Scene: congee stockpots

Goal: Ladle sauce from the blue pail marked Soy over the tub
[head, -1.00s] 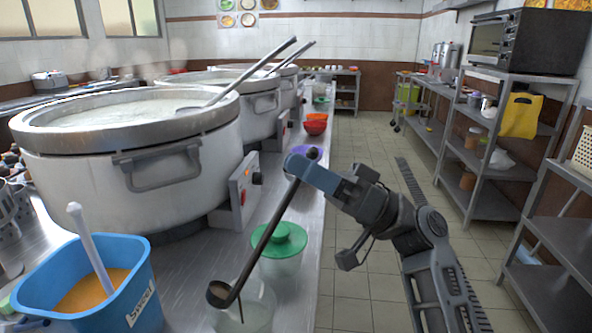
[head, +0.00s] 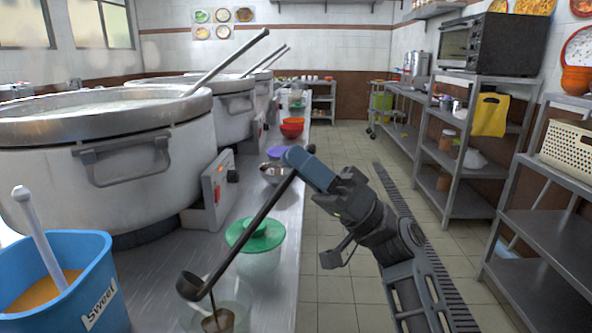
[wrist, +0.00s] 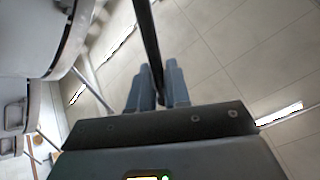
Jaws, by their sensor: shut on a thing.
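My gripper (head: 298,160) is shut on the upper end of a dark ladle (head: 245,240); in the wrist view the ladle's handle (wrist: 147,40) runs between the two fingers (wrist: 158,90). The ladle slants down left, and its cup (head: 190,287) hangs over a clear tub (head: 240,312) at the counter's front. A thin brown stream drops from the cup, and brown sauce shows in the tub. The tub's lower part is cut off by the frame. The blue pail in view (head: 100,270) is marked Sweet and holds orange-brown sauce and a pale-handled ladle (head: 40,240). No pail marked Soy is seen.
A clear container with a green lid (head: 256,236) stands just behind the tub, close to the ladle handle. Large steaming stockpots (head: 110,150) line the left. Bowls (head: 291,129) stand farther along the counter. Shelves (head: 470,160) stand right, across an open floor aisle.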

